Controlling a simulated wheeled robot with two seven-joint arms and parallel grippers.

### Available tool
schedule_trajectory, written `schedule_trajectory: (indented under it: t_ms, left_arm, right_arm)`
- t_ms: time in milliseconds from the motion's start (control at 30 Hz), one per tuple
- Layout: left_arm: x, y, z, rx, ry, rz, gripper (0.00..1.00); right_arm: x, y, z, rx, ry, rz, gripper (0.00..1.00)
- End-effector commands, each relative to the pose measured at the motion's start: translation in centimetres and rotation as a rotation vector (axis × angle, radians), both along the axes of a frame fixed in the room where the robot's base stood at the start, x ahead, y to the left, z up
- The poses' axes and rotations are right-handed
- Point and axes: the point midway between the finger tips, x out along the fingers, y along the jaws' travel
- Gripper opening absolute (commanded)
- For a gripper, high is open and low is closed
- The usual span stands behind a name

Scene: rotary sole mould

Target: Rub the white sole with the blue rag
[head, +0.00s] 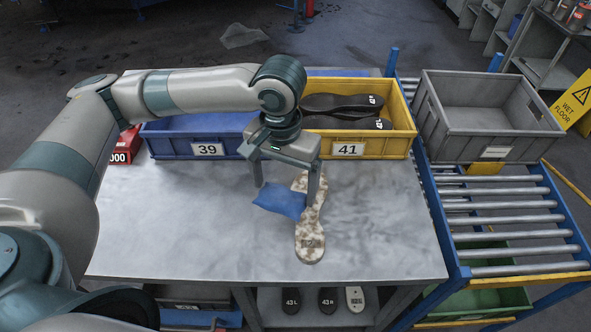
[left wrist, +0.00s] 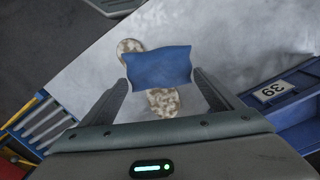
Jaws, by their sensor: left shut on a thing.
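The white sole (head: 309,245) lies flat on the table, its surface mottled with brown patches. It also shows in the left wrist view (left wrist: 163,102), with its middle hidden behind the rag. My left gripper (head: 287,195) is shut on the blue rag (head: 280,199), which spans between its two fingers. The rag (left wrist: 160,68) lies over or just above the middle of the sole; I cannot tell whether they touch. My right gripper is not in view.
A blue bin marked 39 (head: 172,143) and a yellow bin marked 41 (head: 398,146) with dark soles stand at the table's back. A grey crate (head: 470,150) sits on the roller conveyor (head: 500,208) at right. The grey table (head: 385,230) is clear around the sole.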

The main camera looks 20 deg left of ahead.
Motion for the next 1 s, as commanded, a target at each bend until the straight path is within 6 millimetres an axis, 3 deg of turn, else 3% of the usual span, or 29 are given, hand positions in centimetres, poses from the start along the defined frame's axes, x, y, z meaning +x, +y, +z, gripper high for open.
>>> schedule_trajectory:
  t_ms: [167,400,733,1000]
  left_arm:
    - [0.0,0.0,0.0,0.0,0.0,0.0,0.67]
    - [0.0,0.0,0.0,0.0,0.0,0.0,0.67]
    - [0.9,-0.5,0.4,-0.001,0.001,-0.086,0.67]
    - [3.8,-1.7,1.0,-0.001,0.003,-0.374,0.67]
  right_arm:
    - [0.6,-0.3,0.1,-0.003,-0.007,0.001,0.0]
    - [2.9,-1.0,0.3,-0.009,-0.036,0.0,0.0]
    - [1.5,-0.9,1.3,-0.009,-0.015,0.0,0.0]
    - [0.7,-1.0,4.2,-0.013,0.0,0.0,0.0]
